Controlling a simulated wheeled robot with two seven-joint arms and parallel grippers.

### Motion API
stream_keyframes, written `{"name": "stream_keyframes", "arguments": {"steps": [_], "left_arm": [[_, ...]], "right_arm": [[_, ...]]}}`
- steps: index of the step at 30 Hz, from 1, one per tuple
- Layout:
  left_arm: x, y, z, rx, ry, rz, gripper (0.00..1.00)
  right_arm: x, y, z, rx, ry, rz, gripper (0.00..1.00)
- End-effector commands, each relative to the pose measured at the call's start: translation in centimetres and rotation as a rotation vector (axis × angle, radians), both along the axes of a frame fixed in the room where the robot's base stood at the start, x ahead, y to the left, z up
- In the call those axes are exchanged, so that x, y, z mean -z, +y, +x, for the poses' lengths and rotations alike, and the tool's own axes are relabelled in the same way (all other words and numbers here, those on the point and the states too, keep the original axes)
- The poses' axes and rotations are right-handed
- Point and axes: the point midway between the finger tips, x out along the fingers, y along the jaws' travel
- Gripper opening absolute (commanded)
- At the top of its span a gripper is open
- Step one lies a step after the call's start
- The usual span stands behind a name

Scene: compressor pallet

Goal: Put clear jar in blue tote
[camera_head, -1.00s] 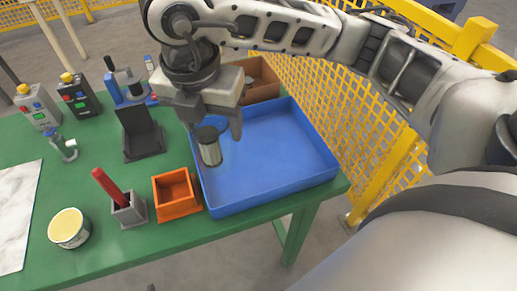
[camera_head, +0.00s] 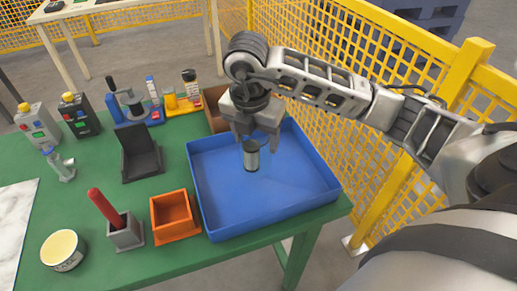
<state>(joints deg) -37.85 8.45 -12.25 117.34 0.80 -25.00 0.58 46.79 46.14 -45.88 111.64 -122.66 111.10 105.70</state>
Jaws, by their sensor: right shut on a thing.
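The clear jar (camera_head: 251,158) is a small cylinder with a dark lid. My right gripper (camera_head: 255,140) is shut on it near the lid and holds it upright over the left-middle part of the blue tote (camera_head: 225,233). The tote is a wide, shallow tray on the green table, and no other thing shows in it. I cannot tell how far the jar's base is from the tote's floor. My left gripper is not in view.
An orange bin (camera_head: 173,216) and a grey holder with a red-handled tool (camera_head: 124,230) stand left of the tote. A brown box (camera_head: 213,108) is behind it. A yellow mesh fence (camera_head: 330,150) runs along the right. The tote's floor is mostly free.

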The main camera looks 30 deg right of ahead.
Motion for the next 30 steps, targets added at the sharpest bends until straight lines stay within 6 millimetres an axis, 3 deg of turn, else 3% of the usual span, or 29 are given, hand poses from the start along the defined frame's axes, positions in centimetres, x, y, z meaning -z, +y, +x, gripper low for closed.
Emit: {"name": "stream_keyframes", "arguments": {"steps": [4, 10, 23, 24, 25, 30], "left_arm": [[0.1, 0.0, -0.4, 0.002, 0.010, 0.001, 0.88], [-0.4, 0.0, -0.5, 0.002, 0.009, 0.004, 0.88], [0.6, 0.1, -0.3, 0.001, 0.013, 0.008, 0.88], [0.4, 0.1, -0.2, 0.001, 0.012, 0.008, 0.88], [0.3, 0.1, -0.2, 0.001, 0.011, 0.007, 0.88], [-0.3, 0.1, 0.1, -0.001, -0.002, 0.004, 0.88]], "right_arm": [[1.2, -1.1, 0.2, 0.003, 0.003, -0.003, 0.36], [3.7, -0.9, 0.2, 0.000, 0.002, 0.000, 0.36], [4.6, -0.9, 0.3, -0.001, -0.001, 0.000, 0.36], [4.5, -0.9, 0.2, -0.001, 0.000, 0.000, 0.74], [4.5, -0.9, 0.2, -0.001, 0.000, 0.000, 0.82], [4.5, -0.9, 0.2, -0.001, 0.000, 0.000, 0.85]]}}
